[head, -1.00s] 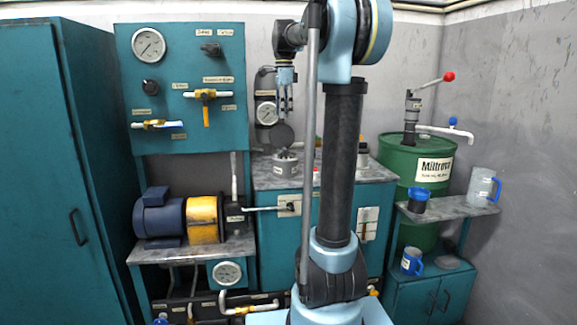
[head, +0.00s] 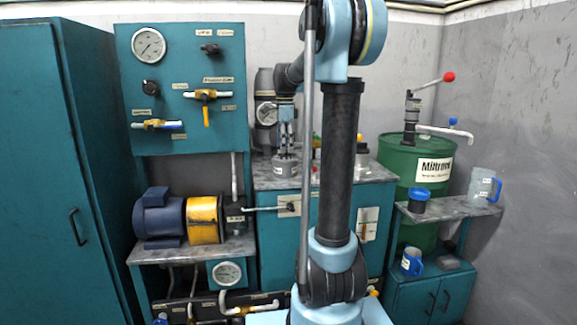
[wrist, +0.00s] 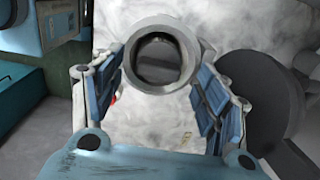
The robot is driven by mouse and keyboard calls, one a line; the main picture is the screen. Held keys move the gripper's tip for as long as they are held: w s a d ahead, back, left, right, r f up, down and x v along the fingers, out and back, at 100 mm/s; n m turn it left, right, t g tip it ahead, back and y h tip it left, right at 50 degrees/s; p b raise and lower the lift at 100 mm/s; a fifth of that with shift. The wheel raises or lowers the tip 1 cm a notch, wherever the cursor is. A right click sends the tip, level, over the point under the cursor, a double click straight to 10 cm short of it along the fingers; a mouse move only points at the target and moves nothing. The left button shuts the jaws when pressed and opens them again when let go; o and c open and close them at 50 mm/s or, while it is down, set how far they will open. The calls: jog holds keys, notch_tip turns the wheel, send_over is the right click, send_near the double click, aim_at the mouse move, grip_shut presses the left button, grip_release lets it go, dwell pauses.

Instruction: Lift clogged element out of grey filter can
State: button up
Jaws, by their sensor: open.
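The grey filter can (head: 286,167) stands on the worktop in the head view, below my gripper (head: 286,146). In the wrist view I look down into the open round mouth of the can (wrist: 143,79), and something dark, probably the clogged element (wrist: 158,58), shows inside. Its details are unclear. My gripper (wrist: 160,68) is open, with one finger on each side of the can's rim. I cannot tell whether the fingers touch it. Nothing is held.
The worktop (head: 262,181) holds other small items to the right of the can. A dark round part (wrist: 250,95) sits close beside the right finger in the wrist view. A green drum (head: 428,195) stands at the right.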

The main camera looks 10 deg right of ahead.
jog(key=shift+f, duration=0.9)
jog(key=c, duration=1.6)
jog(key=shift+r, duration=0.1)
